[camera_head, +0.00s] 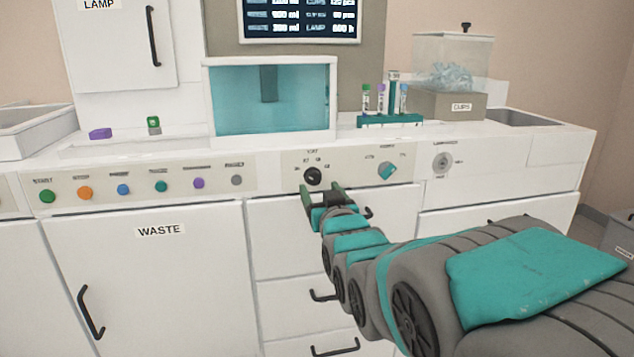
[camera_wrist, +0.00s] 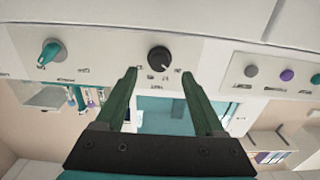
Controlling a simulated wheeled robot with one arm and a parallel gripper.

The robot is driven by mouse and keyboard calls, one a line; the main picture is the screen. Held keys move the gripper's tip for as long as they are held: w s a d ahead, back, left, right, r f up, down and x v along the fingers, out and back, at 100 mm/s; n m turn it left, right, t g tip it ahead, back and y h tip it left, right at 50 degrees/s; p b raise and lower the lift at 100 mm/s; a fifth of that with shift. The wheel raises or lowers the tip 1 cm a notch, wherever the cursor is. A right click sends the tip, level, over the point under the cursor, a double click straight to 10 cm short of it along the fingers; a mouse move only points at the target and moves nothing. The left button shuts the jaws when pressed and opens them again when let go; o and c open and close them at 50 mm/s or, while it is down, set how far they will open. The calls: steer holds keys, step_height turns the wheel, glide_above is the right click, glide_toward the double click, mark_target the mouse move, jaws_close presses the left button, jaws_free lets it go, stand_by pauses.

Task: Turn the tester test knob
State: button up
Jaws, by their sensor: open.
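A round black knob (camera_head: 313,175) sits on the white front panel, with small markings around it. A teal knob (camera_head: 387,171) sits to its right, and a grey dial (camera_head: 442,162) is farther right. The labels are too small to tell which one is the test knob. My gripper (camera_head: 321,190) is open and empty just in front of and below the black knob. In the wrist view, which is upside down, the black knob (camera_wrist: 160,59) lies just beyond the gap between my fingertips (camera_wrist: 159,74), apart from them. The teal knob (camera_wrist: 50,52) is well to the left there.
A row of coloured buttons (camera_head: 123,189) runs along the panel at left. Drawers with black handles (camera_head: 322,296) and the WASTE door (camera_head: 160,280) are below.

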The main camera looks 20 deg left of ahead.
mark_target(315, 180)
steer(key=shift+p+x, duration=0.3)
steer(key=shift+x, duration=2.1)
steer(key=shift+f, duration=0.1)
steer(key=shift+d, duration=0.1)
jaws_close()
